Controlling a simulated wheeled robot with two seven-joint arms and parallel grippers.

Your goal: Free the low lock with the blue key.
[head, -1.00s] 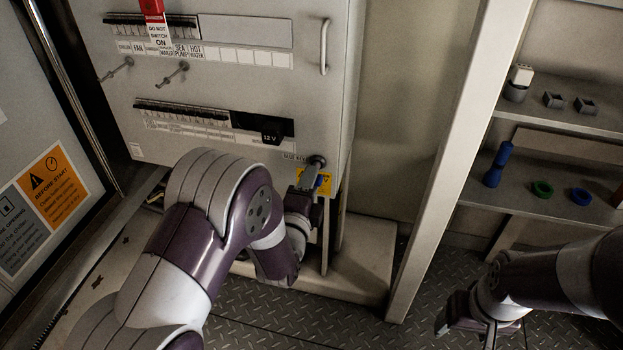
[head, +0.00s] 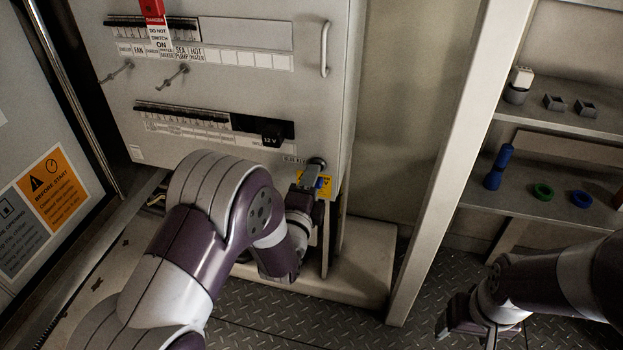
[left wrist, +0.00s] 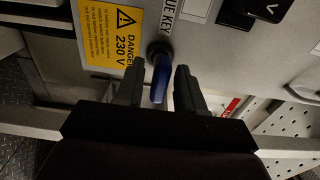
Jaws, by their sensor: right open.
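The low lock (head: 317,162) is a dark round barrel at the lower right corner of the grey cabinet, and it shows in the left wrist view (left wrist: 158,50). The blue key (left wrist: 160,80) sits at the lock and points out of it, between the two fingers of my left gripper (left wrist: 158,88). A gap shows on each side of the key, so the gripper looks open around it. In the head view my left gripper (head: 312,180) is just below the lock and largely hides the key. My right gripper (head: 465,325) is open and empty, low at the right.
A yellow danger label (left wrist: 112,35) is beside the lock. The cabinet (head: 230,75) has breaker rows, two small projecting handles and a red tag (head: 153,12). A pale post (head: 455,150) separates it from shelves holding a blue cylinder (head: 498,168) and rings.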

